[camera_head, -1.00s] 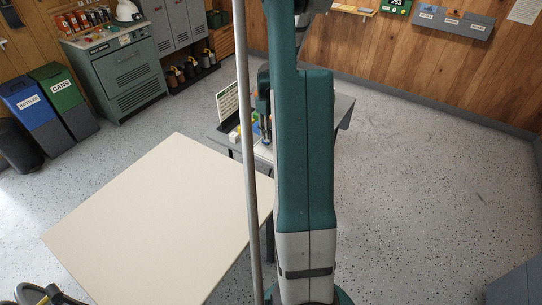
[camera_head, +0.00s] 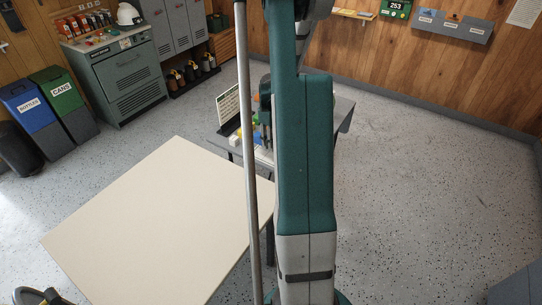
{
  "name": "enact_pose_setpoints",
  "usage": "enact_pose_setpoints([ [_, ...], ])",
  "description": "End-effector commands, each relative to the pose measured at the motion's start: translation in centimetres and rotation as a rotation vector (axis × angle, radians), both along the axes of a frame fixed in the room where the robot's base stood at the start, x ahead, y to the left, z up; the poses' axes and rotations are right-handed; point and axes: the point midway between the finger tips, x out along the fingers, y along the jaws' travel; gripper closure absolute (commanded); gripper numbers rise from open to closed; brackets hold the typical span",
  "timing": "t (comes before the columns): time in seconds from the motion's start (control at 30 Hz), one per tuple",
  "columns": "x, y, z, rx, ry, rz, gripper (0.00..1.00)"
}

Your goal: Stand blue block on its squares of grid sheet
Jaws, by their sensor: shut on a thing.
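My gripper (camera_head: 267,138) is at the small grey table beyond the pale board, mostly hidden behind my arm. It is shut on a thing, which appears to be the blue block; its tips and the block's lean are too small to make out. A bit of blue (camera_head: 257,137) shows just left of the gripper, low over the table top. A pale sheet (camera_head: 263,154) lies under that area, partly covered by my arm; its grid squares cannot be made out.
Small yellow and white pieces (camera_head: 235,139) lie left of the gripper, beside an upright board with writing (camera_head: 229,108). The grey table (camera_head: 345,108) has bare room at right. A large cream table (camera_head: 150,220) stands empty in front. Bins (camera_head: 62,95) and a cabinet (camera_head: 122,78) are far left.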

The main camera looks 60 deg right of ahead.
Motion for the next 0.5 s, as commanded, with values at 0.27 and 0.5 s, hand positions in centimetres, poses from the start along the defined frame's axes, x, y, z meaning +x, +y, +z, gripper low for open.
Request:
enact_pose_setpoints([
  [0.27, 0.0, 0.0, -3.4, 0.0, 0.0, 0.0, 0.91],
  [0.5, 0.0, 0.0, -3.8, 0.0, 0.0, 0.0, 0.91],
])
